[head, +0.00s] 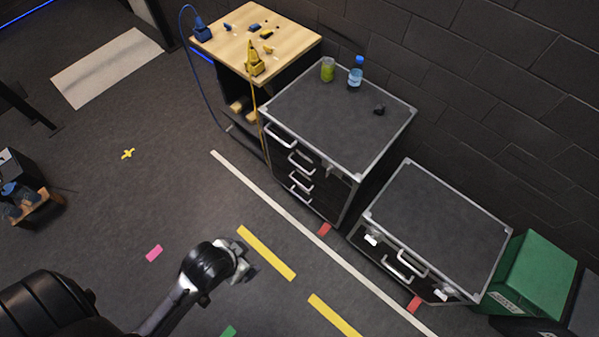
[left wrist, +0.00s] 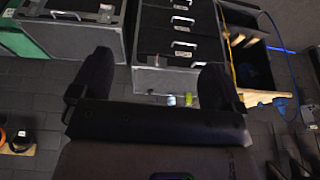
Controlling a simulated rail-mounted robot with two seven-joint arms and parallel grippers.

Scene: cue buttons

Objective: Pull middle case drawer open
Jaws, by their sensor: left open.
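The middle case (head: 335,115) is a black drawer case with silver edges, standing between a wood-topped cabinet and a lower case. Its front has several silver drawer handles (head: 300,162) one above another, and its drawers look shut. In the left wrist view the case front (left wrist: 160,45) appears upside down beyond my fingers. My left gripper (head: 245,266) is over the floor in front of the case, well apart from the handles. Its two fingers are spread and empty in the left wrist view (left wrist: 156,62). My right gripper is not in view.
A low case (head: 440,215) with handles and a green bin (head: 537,275) stand to the right. The wood-topped cabinet (head: 290,45) has a blue cable and a yellow strip. A green cup (head: 327,69) and blue bottle (head: 355,73) stand on the middle case. Floor before it is clear.

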